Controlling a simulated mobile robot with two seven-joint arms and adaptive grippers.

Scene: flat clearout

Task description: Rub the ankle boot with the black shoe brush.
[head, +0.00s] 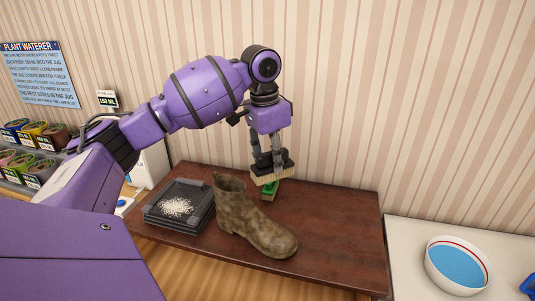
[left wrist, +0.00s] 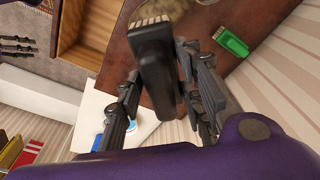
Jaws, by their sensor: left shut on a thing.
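The ankle boot (head: 250,222), mottled olive-brown, stands upright on the dark wooden table with its toe to the lower right. My left gripper (head: 266,158) is shut on the black shoe brush (head: 272,173), whose pale bristles face down. It holds the brush above the table, behind and to the right of the boot's shaft, apart from the boot. In the left wrist view, the black brush (left wrist: 152,65) sits between the fingers and partly hides the boot at the top edge. My right gripper is in neither view.
A green brush (head: 271,190) lies on the table (head: 335,235) below the held brush. A dark tray (head: 160,219) with white grains stands left of the boot. The table's right part is clear. A white bowl (head: 434,270) with blue inside stands on a separate pale surface at right.

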